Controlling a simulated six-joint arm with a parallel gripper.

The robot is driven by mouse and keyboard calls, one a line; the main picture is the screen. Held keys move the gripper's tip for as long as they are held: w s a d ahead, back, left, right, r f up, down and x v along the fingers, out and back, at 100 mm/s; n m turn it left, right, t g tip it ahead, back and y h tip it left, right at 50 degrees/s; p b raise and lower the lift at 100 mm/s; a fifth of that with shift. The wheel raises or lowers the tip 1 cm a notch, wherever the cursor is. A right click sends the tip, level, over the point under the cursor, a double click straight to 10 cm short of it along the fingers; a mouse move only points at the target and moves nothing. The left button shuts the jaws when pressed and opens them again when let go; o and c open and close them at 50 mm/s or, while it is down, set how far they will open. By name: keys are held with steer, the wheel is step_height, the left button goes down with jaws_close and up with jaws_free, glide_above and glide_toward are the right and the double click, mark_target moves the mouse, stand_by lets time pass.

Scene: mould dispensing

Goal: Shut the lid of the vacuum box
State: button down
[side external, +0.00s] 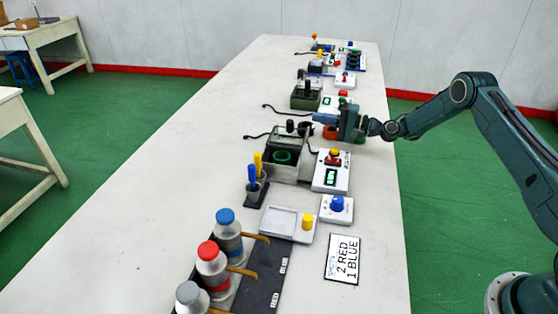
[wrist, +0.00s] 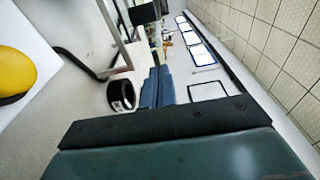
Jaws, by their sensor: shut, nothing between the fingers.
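The vacuum box (side external: 283,172) stands mid-table in the side external view, with a green ring-shaped mould (side external: 283,157) visible inside. Its lid (side external: 288,137) is raised at the far side of the box, with a black knob (side external: 290,125) on it. My gripper (side external: 316,118) is shut and empty, its blue fingers pointing left, just right of the raised lid and apparently apart from it. In the wrist view the shut fingers (wrist: 157,85) lie beside a short black cylinder (wrist: 121,95), which may be the knob. Whether they touch is hard to tell.
A white control unit (side external: 332,172) with a red button and green display stands right of the box. A closed green box (side external: 306,95) is behind. A stand with blue and yellow tools (side external: 257,185), a scale (side external: 286,222) and bottles (side external: 212,265) are nearer. The table's left side is clear.

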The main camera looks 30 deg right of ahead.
mark_target(295, 134)
steer(key=shift+v, duration=1.3)
steer(key=shift+w, duration=0.25)
steer(key=shift+x, duration=5.05)
steer(key=shift+s+a, duration=0.55)
steer(key=shift+s, duration=0.3)
steer(key=shift+s+a, duration=0.55)
steer(key=shift+s, duration=0.3)
steer(key=shift+s+a, duration=1.35)
